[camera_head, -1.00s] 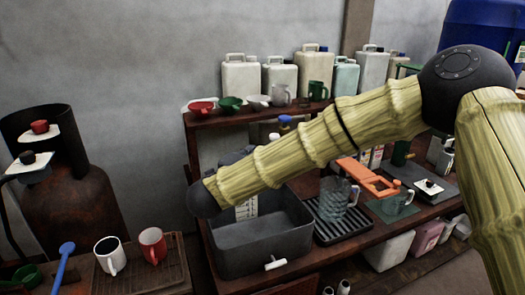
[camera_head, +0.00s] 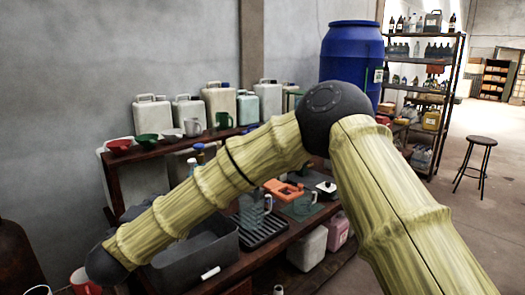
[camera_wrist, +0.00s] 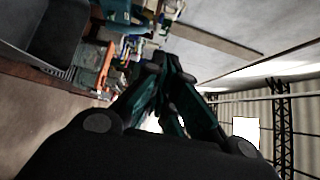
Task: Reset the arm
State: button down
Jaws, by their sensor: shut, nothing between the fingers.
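My gripper (camera_wrist: 163,72) shows in the wrist view, its dark teal fingers drawn together with nothing between them. It hangs in the air and touches nothing that I can see. The workbench shows sideways behind it. In the head view my bamboo-patterned arm bends at a dark elbow and crosses the picture to the lower left. My gripper does not show in the head view.
The bench holds a grey basin (camera_head: 215,257), a black drying rack (camera_head: 262,230) and an orange tool (camera_head: 283,189). Several jugs stand on its shelf (camera_head: 165,150). A blue barrel (camera_head: 350,52), a metal shelf rack (camera_head: 425,90) and a stool (camera_head: 482,142) stand beyond.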

jog(key=d+f+n+g+y, duration=0.2)
jog(key=d+f+n, duration=0.25)
jog(key=f, duration=0.65)
jog(key=d+f+n+g+y, duration=0.1)
jog(key=d+f+n, duration=0.3)
jog(key=f, duration=0.8)
jog(key=s+d+f+n+g, duration=0.2)
jog(key=s+d+f+g, duration=0.15)
jog(key=d+f, duration=0.45)
jog(key=s+d+f+n+g, duration=0.2)
jog(key=s+d+f, duration=0.35)
jog(key=f, duration=0.35)
jog(key=s+d+f+n+g, duration=0.45)
jog(key=s+d+f, duration=0.75)
jog(key=s+d, duration=0.3)
jog(key=s+d+f+n+g+h, duration=0.1)
jog(key=s+d+g, duration=0.4)
jog(key=s+d, duration=0.8)
jog(key=s, duration=0.3)
jog(key=shift+s+f+h, duration=0.25)
jog(key=shift+f+h, duration=0.05)
jog(key=shift+h, duration=0.1)
jog(key=c, duration=2.2)
grip_release()
